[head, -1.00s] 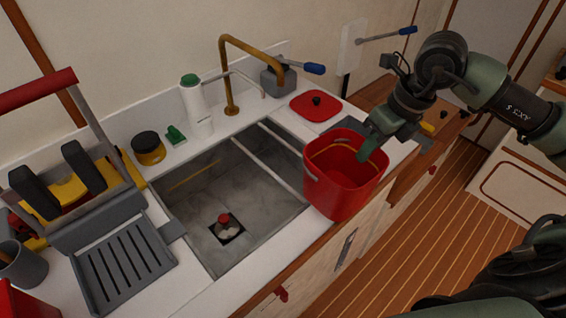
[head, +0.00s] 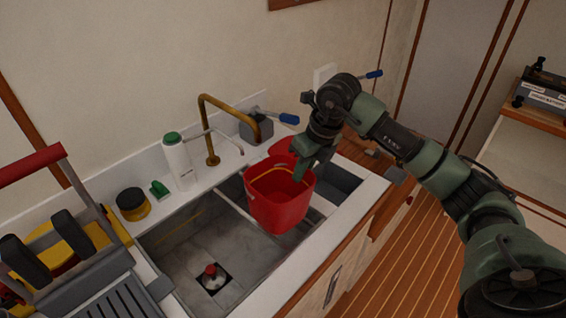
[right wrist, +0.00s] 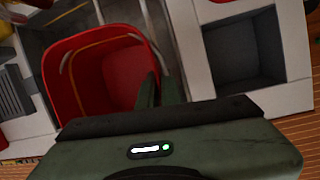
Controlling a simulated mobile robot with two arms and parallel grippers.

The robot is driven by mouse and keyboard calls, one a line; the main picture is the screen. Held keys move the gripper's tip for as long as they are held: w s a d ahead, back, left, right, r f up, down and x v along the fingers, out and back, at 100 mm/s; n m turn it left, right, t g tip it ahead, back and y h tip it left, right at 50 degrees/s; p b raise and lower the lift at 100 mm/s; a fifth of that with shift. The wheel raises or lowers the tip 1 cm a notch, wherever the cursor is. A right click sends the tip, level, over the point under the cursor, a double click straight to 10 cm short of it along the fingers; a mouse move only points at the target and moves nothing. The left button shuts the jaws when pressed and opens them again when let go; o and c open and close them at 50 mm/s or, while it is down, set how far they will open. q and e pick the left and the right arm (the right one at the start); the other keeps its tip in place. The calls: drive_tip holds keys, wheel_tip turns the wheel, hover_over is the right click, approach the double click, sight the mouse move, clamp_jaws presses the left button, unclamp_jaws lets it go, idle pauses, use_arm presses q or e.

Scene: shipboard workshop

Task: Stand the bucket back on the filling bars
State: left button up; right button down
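My right gripper (head: 302,172) is shut on the bucket's right rim. In the right wrist view the bucket (right wrist: 92,75) opens toward the camera and looks empty; the gripper's fingers (right wrist: 160,92) are at its wall. The pale filling bars (head: 234,208) cross the sink and are partly hidden behind the bucket; they also show in the right wrist view (right wrist: 158,28). I cannot tell whether the bucket touches them. My left gripper is out of view.
The brass tap (head: 208,130) and a white bottle (head: 180,163) stand behind the sink (head: 185,250). A red lid, partly hidden, lies behind the bucket. A smaller basin (right wrist: 243,50) is to the right.

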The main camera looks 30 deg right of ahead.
sight(284, 170)
drive_tip(key=w, duration=0.1)
drive_tip(key=w+a, duration=0.1)
drive_tip(key=w, duration=0.1)
drive_tip(key=w+p, duration=0.1)
drive_tip(key=shift+w+a+r, duration=0.15)
drive_tip(key=shift+w+a, duration=0.05)
drive_tip(key=shift+a, duration=0.1)
drive_tip(key=shift+w+a+f+p, duration=0.15)
drive_tip(key=shift+w+f+p, duration=0.15)
drive_tip(key=shift+f+p, duration=0.3)
drive_tip(key=shift+w+a+f+p, duration=0.1)
drive_tip(key=shift+w+f+p, duration=0.2)
drive_tip(key=shift+f+p, duration=0.25)
drive_tip(key=shift+f, duration=0.35)
drive_tip(key=shift+d+f, duration=0.1)
drive_tip(key=shift+f, duration=0.05)
drive_tip(key=c, duration=1.6)
unclamp_jaws()
